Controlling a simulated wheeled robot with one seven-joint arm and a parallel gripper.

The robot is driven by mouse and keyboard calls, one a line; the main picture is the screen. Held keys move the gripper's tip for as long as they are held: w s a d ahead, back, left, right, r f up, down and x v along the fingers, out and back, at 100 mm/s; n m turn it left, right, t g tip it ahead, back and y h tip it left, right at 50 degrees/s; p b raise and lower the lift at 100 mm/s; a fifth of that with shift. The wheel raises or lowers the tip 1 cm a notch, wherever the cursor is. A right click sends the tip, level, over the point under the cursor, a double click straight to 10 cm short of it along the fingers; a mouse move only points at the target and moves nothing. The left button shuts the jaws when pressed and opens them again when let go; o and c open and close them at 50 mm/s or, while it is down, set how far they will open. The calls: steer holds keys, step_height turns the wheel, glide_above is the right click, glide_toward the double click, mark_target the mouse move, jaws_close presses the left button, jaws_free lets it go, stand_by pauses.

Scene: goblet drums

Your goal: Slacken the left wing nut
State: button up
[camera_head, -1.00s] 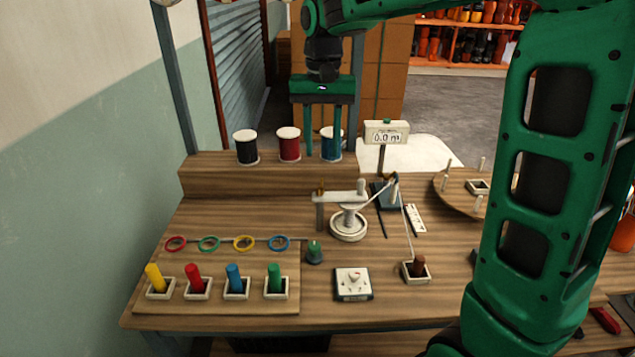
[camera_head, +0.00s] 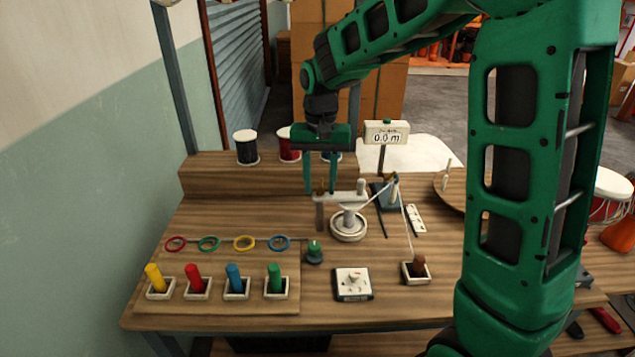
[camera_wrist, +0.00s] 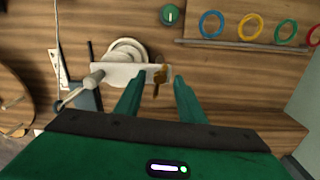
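The left wing nut (camera_head: 321,187) is a small brass piece at the left end of a pale bar (camera_head: 340,197) on the bench; the fingers partly crowd it in the head view. In the wrist view the brass wing nut (camera_wrist: 159,74) shows between the fingertips, at the end of the pale bar (camera_wrist: 120,75). My gripper (camera_head: 320,188) is open and points down over that end, one finger on each side. In the wrist view my gripper (camera_wrist: 157,82) holds nothing. I cannot tell whether the fingertips have reached the nut's height.
A display (camera_head: 387,132) stands behind. A green knob (camera_head: 314,252) and a white switch box (camera_head: 352,284) are in front.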

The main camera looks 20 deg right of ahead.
mark_target(320, 189)
jaws_close()
steer(key=shift+n, duration=1)
jaws_free()
steer(key=shift+r, duration=0.1)
step_height(320, 189, up, 11)
steer(key=shift+f, duration=0.2)
